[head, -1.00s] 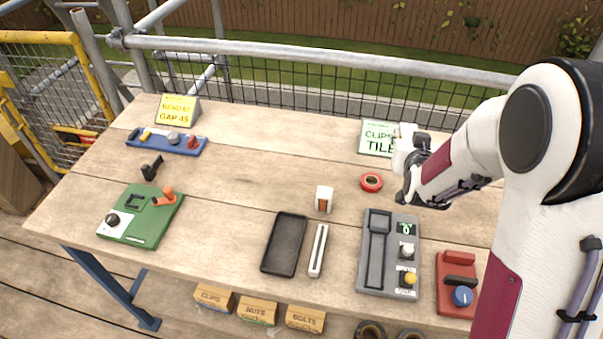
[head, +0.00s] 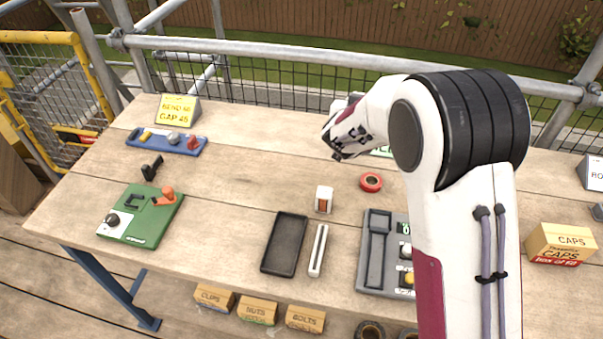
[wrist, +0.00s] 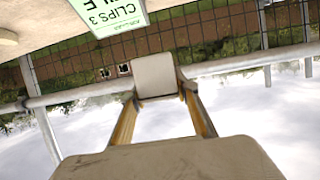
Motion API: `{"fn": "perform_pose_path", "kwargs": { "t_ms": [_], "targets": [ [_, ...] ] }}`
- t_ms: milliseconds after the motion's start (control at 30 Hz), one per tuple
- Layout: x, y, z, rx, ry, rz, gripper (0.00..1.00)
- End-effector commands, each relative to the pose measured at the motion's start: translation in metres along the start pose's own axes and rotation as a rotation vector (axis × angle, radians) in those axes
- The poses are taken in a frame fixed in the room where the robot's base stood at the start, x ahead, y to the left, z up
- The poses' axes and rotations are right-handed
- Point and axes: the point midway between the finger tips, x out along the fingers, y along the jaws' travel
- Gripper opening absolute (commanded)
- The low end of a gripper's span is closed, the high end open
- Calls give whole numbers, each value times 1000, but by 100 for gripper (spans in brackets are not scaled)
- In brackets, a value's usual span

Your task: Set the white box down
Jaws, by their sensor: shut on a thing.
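A plain off-white box (wrist: 154,72) is clamped between my gripper's two fingertips (wrist: 159,90) in the wrist view. It is held in the air, with the mesh fence and sky behind it and no surface under it. In the head view my gripper end (head: 343,140) is raised over the back middle of the table (head: 250,165). My arm hides the held box there, or it cannot be made out.
A white container with an orange-brown mark (head: 324,199) stands near a red tape roll (head: 371,183). A black tray (head: 285,244), a grey panel (head: 376,252) and a green unit (head: 140,216) lie in front. A clips sign (wrist: 100,14) stands close by. The middle-left tabletop is clear.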

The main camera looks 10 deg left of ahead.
Motion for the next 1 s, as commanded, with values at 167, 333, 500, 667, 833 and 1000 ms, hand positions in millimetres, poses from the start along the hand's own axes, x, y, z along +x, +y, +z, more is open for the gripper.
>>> {"fn": "perform_pose_path", "kwargs": {
  "t_ms": [167,333,500,667,833,1000],
  "targets": [
    [6,-19,-4,12,1,24,7],
    [10,-35,-8,24,1,54,7],
    [13,-51,-10,39,0,89,7],
    [15,-68,-10,55,0,130,7],
    [16,-86,-7,77,0,184,7],
    [13,-104,0,103,0,247,7]
  ]
}}
